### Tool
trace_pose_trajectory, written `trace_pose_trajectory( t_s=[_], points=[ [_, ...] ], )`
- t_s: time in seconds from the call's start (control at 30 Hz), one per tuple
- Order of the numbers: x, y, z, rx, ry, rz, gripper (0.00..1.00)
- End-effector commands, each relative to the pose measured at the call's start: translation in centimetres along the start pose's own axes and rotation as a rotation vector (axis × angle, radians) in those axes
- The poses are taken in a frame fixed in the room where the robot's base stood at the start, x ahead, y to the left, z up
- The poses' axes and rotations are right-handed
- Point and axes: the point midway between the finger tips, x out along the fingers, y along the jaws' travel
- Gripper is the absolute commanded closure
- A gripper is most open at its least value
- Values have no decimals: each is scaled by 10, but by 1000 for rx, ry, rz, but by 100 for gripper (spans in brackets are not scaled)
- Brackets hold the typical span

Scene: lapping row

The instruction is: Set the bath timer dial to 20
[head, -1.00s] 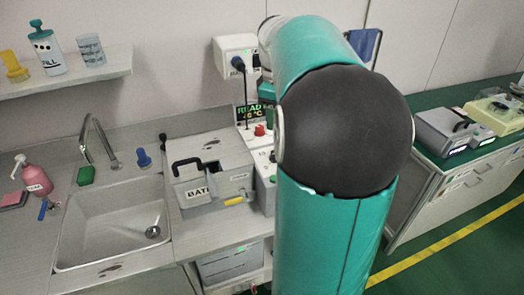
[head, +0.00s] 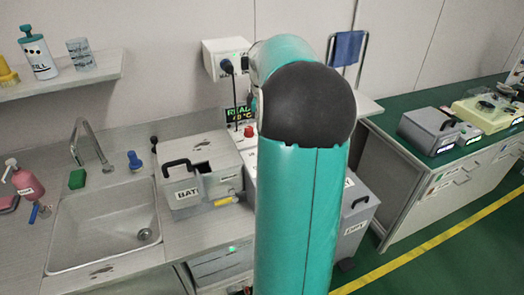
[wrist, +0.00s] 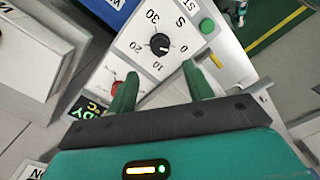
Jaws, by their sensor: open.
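The timer dial (wrist: 160,44) is a black round knob on a white panel (wrist: 132,52) in the wrist view. The grey bath (head: 195,182) stands right of the sink in the head view. My arm hides the dial and my gripper there.
On the panel, a green button (wrist: 207,26) and a red knob (wrist: 117,88) flank the dial. A lit display (head: 238,114) stands behind the bath. The sink (head: 105,222) is at left. A grey bin (head: 355,215) stands right of my arm, with green floor beyond.

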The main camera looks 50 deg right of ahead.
Motion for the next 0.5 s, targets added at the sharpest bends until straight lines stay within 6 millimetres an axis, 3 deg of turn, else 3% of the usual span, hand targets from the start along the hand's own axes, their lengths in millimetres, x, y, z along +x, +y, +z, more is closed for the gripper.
trace_pose_trajectory(
  t_s=[0.3,0.5],
  points=[
    [64,-2,0,-1,-1,-4,49],
    [88,-2,-2,-2,-1,-2,49]
  ],
)
